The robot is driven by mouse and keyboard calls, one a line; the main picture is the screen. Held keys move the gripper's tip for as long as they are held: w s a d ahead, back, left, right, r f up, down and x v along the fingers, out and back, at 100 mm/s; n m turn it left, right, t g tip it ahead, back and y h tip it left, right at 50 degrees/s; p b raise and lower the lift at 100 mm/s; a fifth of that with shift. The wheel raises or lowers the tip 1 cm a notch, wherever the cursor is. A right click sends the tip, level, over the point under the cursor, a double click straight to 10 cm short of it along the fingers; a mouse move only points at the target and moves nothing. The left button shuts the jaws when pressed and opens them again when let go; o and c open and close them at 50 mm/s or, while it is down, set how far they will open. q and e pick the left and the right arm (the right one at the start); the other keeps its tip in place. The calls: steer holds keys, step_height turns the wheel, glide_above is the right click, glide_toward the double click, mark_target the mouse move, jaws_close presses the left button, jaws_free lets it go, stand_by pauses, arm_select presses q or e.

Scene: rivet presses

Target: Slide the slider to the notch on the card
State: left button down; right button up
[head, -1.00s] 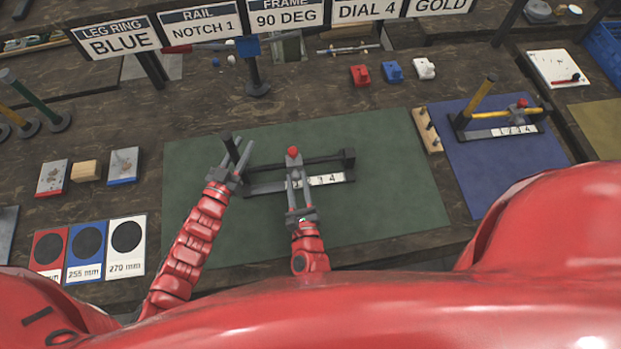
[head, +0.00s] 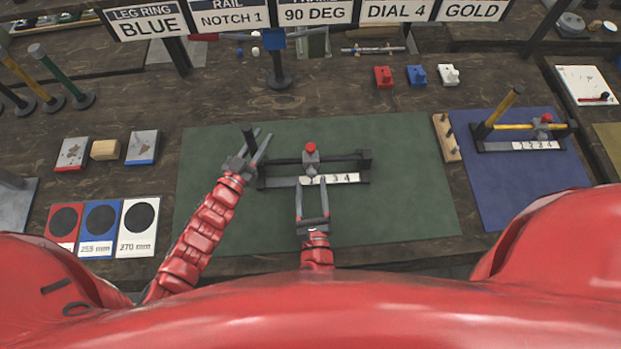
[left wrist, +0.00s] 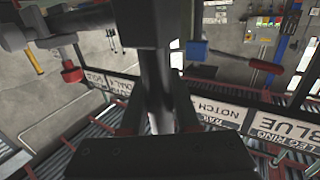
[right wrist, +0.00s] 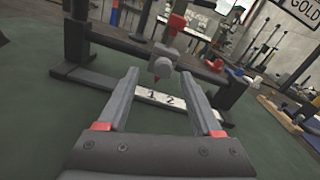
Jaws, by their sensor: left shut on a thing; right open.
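The slider (head: 311,157), grey with a red knob, sits on the dark rail (head: 342,157) of the press on the green mat. Its red-tipped pointer is close to the 1 on the white number strip (head: 344,178); the right wrist view also shows the slider (right wrist: 165,60). The card (head: 228,17) reads RAIL NOTCH 1. My right gripper (head: 311,182) is open and empty, on the near side of the slider and apart from it.
A second press with a yellow rail (head: 515,131) stands on a blue mat (head: 540,180) at the right. Red, blue and white blocks (head: 417,75) lie behind the green mat (head: 410,205). Samples and size cards (head: 139,225) lie at the left. The mat's right part is clear.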

steer(key=s, duration=0.4)
stand_by(0.4)
